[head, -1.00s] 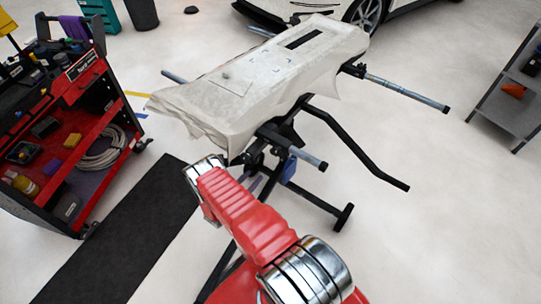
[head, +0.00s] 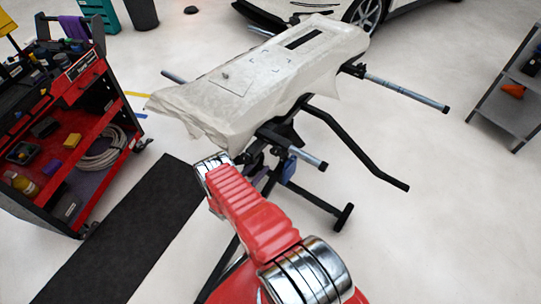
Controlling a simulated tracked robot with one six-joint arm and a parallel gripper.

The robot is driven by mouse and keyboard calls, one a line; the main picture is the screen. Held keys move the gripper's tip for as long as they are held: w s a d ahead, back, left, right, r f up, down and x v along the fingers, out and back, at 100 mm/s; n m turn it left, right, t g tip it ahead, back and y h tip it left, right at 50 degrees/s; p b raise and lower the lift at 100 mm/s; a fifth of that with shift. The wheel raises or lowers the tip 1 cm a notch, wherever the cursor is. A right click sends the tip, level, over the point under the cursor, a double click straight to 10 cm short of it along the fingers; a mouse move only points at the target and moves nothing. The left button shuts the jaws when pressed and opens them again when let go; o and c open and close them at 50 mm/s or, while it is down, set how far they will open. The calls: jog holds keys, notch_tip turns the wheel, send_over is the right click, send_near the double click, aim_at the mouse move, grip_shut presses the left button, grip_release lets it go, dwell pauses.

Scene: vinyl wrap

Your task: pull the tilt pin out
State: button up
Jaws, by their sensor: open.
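A work stand (head: 343,217) with black tubular legs stands in the middle of the head view. Its padded top is draped with a pale wrinkled cover (head: 235,100). The dark tilt joint (head: 280,133) shows under the near end of the top. I cannot make out the tilt pin there. My red arm with silver rings reaches up from the bottom, its far joint just below the near end of the cover. My gripper is hidden beyond the arm, so its fingers and any contact cannot be seen.
A red tool cart (head: 75,130) stands at the left, beside a black floor mat (head: 125,235). Metal bars (head: 405,92) stick out from the stand on the right. A grey shelf (head: 515,100) is at the right edge, a white car (head: 300,12) behind. Floor on the right is clear.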

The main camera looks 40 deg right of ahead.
jog(key=w+d, duration=0.1)
jog(key=d, duration=0.9)
jog(key=shift+w, duration=0.35)
jog(key=shift+c, duration=0.3)
grip_shut()
